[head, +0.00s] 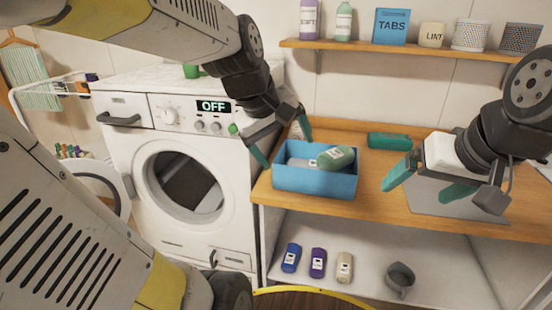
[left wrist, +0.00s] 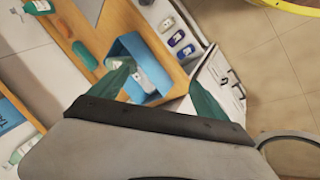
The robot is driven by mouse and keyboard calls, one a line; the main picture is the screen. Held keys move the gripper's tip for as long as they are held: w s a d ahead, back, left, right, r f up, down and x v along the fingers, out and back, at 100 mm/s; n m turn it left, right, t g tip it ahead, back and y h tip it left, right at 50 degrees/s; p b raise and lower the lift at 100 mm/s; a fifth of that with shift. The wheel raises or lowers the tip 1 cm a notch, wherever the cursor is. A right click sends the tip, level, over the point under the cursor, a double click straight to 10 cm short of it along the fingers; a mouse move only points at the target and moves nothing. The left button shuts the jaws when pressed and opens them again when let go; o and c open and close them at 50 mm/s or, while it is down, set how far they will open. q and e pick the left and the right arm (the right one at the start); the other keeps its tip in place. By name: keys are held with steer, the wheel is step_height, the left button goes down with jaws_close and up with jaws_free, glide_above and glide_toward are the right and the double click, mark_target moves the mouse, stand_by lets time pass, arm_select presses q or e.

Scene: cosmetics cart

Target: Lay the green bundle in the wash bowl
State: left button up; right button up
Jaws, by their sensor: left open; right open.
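A dark green bundle (head: 389,141) lies at the back of the wooden counter, right of an open blue tub (head: 315,182); it also shows in the left wrist view (left wrist: 85,55). The tub holds a green bottle (head: 336,157) leaning on its rim and a pale one; I cannot tell whether it is the wash bowl. No other clear bowl shows. My left gripper (head: 281,141) is open above the tub's left end, its teal fingers apart and empty. My right gripper (head: 425,184) is open and empty over the counter, in front and right of the bundle.
A grey mat (head: 430,204) lies under my right gripper. The lower shelf (head: 375,240) holds several small bottles and a grey cup-like thing (head: 400,276). A washing machine (head: 150,220) stands left. A wall shelf (head: 400,50) with several containers hangs above the counter.

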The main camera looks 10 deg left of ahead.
arm_select(q)
steer(key=s+a+m, duration=0.3)
steer(key=s+m, duration=0.4)
steer(key=s, duration=0.1)
steer(key=shift+f+m+y, duration=0.3)
steer(key=shift+f, duration=0.05)
arm_select(e)
steer(key=shift+o, duration=0.2)
stand_by(0.6)
